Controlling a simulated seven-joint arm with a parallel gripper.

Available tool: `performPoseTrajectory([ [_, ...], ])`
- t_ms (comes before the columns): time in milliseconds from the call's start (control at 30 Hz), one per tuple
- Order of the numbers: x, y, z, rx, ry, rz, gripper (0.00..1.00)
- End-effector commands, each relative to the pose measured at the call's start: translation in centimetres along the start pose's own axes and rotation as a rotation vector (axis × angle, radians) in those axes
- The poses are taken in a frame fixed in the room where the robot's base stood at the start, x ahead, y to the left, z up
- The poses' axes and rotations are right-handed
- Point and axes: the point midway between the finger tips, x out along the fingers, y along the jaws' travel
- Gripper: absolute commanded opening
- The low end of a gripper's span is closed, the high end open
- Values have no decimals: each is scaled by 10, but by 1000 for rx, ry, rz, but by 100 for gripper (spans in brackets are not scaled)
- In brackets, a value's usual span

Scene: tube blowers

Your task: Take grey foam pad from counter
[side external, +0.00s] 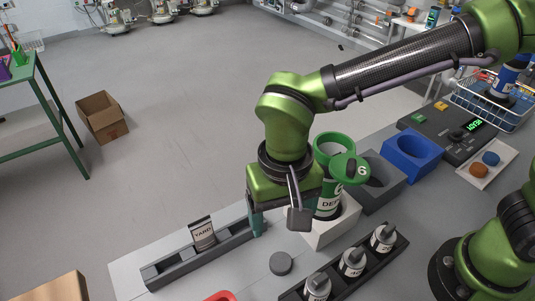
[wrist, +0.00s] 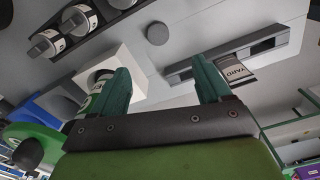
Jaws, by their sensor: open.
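A small round dark-grey pad (side external: 280,263) lies flat on the light counter, and it also shows in the wrist view (wrist: 157,33). I take it to be the grey foam pad. My gripper (side external: 258,230) hangs above the counter, behind and left of the pad in the side view. In the wrist view my gripper (wrist: 163,72) has its two green fingers spread wide with nothing between them. The pad lies beyond the fingertips there, apart from them. In the side view one green finger shows clearly; the other is hard to make out.
A white block (side external: 332,225) holds a green-topped tube (side external: 328,190) close beside my gripper. A dark rack (side external: 385,260) holds labelled weights. A red object (side external: 220,296) sits at the front edge.

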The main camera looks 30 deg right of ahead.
Motion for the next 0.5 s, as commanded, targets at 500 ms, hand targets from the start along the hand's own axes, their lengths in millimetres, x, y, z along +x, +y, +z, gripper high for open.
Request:
performPoseTrajectory([
  [500, 95, 1, 0, 1, -2, 3, 77],
])
